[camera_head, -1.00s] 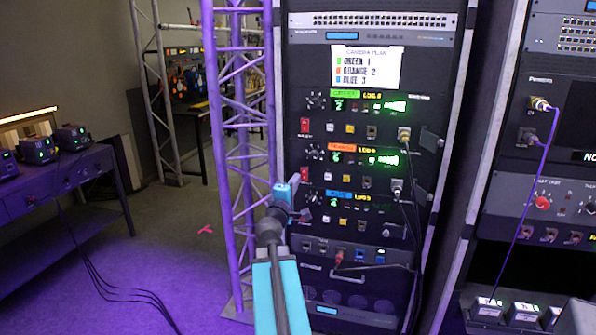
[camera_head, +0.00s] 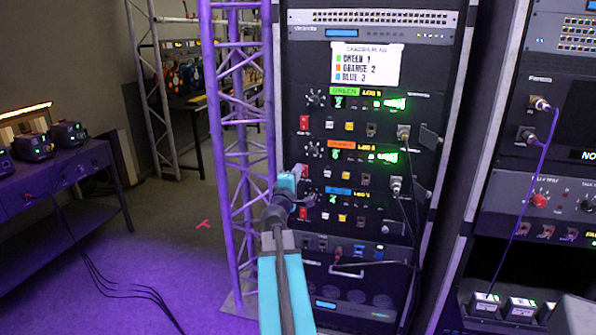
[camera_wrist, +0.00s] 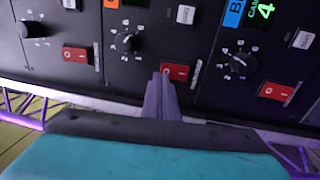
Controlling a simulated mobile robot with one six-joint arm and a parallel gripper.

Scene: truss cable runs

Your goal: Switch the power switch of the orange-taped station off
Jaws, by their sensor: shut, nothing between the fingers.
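The orange-taped station (camera_head: 342,157) is the middle of three units in the rack, between the green-taped station (camera_head: 346,101) above and the blue-taped station (camera_head: 340,203) below. Its red power switch (camera_head: 305,171) is at its left end, partly behind my gripper (camera_head: 301,174). In the wrist view the same red switch (camera_wrist: 180,72) is the middle of three, marked with white symbols. My gripper (camera_wrist: 164,76) is shut and empty, its fingertips right at that switch and covering one end. I cannot tell whether they touch it, nor the switch's position.
The green station's red switch (camera_wrist: 75,54) and the blue station's red switch (camera_wrist: 275,92) lie on either side in the wrist view. Dark knobs (camera_wrist: 128,42) sit close by. A purple-lit truss (camera_head: 232,150) stands left of the rack. Cables hang at the rack's right side.

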